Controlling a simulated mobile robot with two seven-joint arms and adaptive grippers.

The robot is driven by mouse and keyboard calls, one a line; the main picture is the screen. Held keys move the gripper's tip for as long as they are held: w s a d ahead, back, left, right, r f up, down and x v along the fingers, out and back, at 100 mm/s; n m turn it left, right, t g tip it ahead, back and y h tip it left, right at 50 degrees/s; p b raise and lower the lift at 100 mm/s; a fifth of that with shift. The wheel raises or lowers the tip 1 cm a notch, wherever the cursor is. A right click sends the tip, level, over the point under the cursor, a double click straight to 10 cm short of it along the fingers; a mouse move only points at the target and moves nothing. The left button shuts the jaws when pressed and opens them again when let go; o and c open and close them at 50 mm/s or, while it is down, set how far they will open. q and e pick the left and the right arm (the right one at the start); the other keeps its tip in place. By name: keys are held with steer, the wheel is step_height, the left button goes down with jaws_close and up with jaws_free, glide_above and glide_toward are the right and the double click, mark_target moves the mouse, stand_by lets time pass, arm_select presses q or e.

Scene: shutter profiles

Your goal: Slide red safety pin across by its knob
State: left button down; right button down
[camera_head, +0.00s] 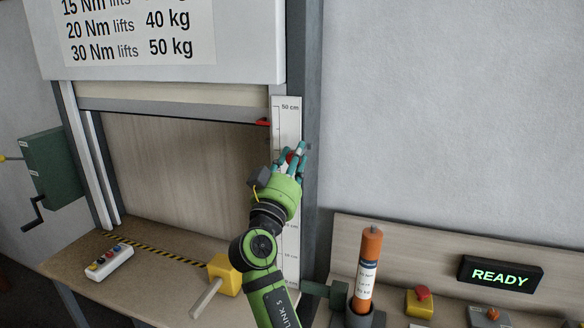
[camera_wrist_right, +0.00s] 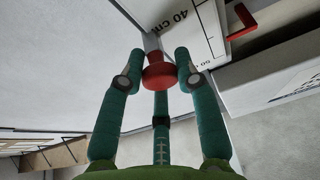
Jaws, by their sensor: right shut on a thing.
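The red knob (camera_head: 291,157) of the safety pin is at the scale board's right side, partly hidden by my fingers. In the right wrist view the knob (camera_wrist_right: 159,75) is a red disc with a narrower neck toward the frame. My right gripper (camera_head: 294,152) is shut on the knob; its teal fingers (camera_wrist_right: 160,80) sit on both sides, with a third finger behind. The pin's shaft is hidden. My left gripper is in neither view.
A white centimetre scale (camera_head: 287,108) with a red pointer (camera_head: 263,122) stands beside the shutter opening. A yellow block (camera_head: 225,274) and a button box (camera_head: 109,262) lie on the bench. An orange cylinder (camera_head: 369,258) and a READY display (camera_head: 500,274) stand right.

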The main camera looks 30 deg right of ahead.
steer(key=shift+w+a+r+t, duration=0.1)
steer(key=shift+a+r+t, duration=0.1)
steer(key=shift+r+t, duration=0.1)
steer(key=c, duration=0.9)
jaws_free()
steer(key=shift+w+f, duration=0.1)
steer(key=shift+f, duration=0.05)
steer(key=shift+w, duration=0.15)
steer(key=r, duration=1)
steer(key=shift+a, duration=0.35)
steer(key=shift+d, duration=0.15)
steer(key=shift+d+f, duration=0.1)
steer(key=shift+d, duration=0.1)
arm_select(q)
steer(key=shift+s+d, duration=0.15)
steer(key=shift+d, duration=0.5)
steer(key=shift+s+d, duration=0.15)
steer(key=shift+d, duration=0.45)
arm_select(e)
steer(key=shift+w, duration=0.1)
